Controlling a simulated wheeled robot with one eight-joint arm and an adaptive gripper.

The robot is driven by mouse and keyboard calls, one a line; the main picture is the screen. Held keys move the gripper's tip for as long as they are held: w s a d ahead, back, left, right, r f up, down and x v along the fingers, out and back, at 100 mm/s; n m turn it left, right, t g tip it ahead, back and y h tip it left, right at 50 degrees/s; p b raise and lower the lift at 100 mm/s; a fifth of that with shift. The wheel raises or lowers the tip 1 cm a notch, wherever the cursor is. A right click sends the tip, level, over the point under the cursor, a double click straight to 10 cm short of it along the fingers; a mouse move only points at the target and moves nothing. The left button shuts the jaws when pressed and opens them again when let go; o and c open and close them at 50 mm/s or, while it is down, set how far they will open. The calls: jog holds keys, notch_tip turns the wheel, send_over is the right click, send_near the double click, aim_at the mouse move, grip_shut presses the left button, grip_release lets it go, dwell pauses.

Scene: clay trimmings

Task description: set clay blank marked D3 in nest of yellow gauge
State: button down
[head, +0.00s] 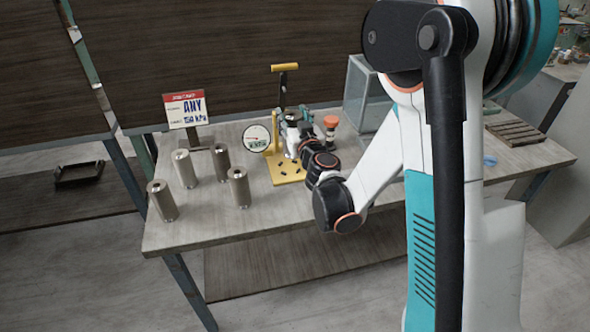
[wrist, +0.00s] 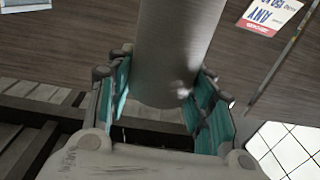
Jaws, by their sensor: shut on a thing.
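My gripper (wrist: 162,88) is shut on a grey clay cylinder (wrist: 178,45), its teal pads on either side of it in the wrist view. No mark is readable on this cylinder, so I cannot tell whether it is D3. In the head view, my gripper (head: 300,122) is over the yellow gauge (head: 287,172), a yellow base with a round dial (head: 258,138) and an upright black lever with a yellow handle (head: 285,67). My gripper and wrist hide the nest, so I cannot tell whether the cylinder touches it.
Several grey-brown cylinders (head: 239,188) stand upright on the table's left (head: 270,215). A sign (head: 186,110) reading "ANY" stands behind them. An orange-topped object (head: 331,124) is right of the gauge, with a clear box (head: 362,95) behind. A slatted rack (head: 515,132) lies far right.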

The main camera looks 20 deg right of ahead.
jog(key=shift+w+d+f+n+y+b, duration=0.15)
jog(key=shift+w+d+f+y+b, duration=0.05)
jog(key=shift+w+f+b, duration=0.3)
jog(key=shift+w+d+f+n+y+b, duration=0.2)
jog(key=shift+w+f+b, duration=0.15)
jog(key=shift+f, duration=0.2)
jog(key=w+f+n+g+y+b, duration=0.2)
jog(key=w+n+y, duration=0.3)
jog(key=w+y, duration=0.35)
notch_tip(320, 180, down, 11)
jog(key=n+g+y+b, duration=0.1)
jog(key=b, duration=0.3)
jog(key=shift+d+r+g, duration=0.15)
jog(key=shift+d+g, duration=0.15)
jog(key=shift+d, duration=0.05)
jog(key=shift+w+n, duration=0.15)
jog(key=shift+n, duration=0.1)
jog(key=c, duration=0.8)
grip_release()
jog(key=shift+o, duration=0.2)
